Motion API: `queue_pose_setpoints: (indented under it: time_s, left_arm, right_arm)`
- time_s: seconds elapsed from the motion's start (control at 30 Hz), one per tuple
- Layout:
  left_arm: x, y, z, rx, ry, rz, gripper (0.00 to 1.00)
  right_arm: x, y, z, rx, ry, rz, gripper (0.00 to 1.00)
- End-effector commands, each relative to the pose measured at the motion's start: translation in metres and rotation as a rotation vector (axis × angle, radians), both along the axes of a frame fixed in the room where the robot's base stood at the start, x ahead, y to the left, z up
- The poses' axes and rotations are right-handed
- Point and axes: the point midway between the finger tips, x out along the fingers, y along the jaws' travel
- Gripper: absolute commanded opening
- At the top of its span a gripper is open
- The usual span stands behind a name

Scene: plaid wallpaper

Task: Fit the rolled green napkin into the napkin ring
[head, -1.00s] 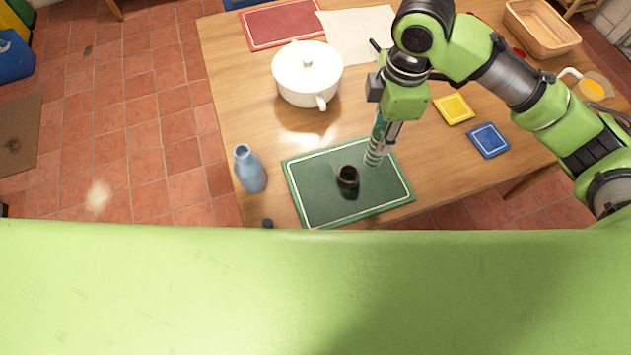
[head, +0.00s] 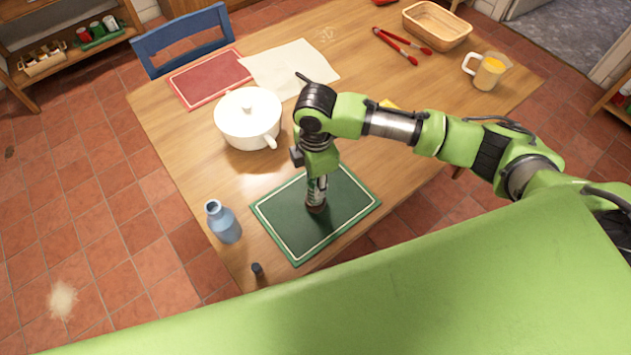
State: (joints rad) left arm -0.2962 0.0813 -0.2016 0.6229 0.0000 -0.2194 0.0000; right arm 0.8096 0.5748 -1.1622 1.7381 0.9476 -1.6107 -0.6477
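The rolled green napkin (head: 311,192) hangs roughly upright below my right gripper (head: 318,183), over the green placemat (head: 345,220). My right gripper appears shut on its upper part. The dark brown napkin ring (head: 316,208) stands on the placemat at the napkin's lower end. The lower end meets the ring in this view, and the ring's opening is hidden. I cannot tell how deep the napkin sits in it. My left gripper is not in view.
A blue bottle (head: 223,222) stands left of the placemat, with a small dark object (head: 257,269) near the table edge. A white lidded pot (head: 247,120) is behind. Red tongs (head: 400,45), a basket (head: 437,27) and a glass mug (head: 485,72) are at the far right.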

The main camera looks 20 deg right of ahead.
Motion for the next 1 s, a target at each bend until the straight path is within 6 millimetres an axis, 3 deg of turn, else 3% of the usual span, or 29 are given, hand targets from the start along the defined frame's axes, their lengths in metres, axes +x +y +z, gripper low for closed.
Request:
queue_pose_setpoints:
  time_s: [0.4,0.43,0.5,0.83,1.0]
  left_arm:
    - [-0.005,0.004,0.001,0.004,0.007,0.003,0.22]
    - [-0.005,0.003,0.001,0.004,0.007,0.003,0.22]
    - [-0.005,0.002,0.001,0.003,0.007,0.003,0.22]
    - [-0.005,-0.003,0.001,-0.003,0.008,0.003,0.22]
    - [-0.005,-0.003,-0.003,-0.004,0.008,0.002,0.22]
  right_arm:
    - [0.0,0.0,-0.011,0.0,0.0,0.0,0.05]
    - [0.0,0.0,-0.011,0.0,0.0,0.0,0.31]
    - [0.0,0.0,-0.011,0.0,-0.001,0.0,0.43]
    - [0.0,0.0,-0.009,0.0,-0.001,0.0,0.43]
    - [0.001,0.0,0.006,0.001,-0.004,0.001,0.43]
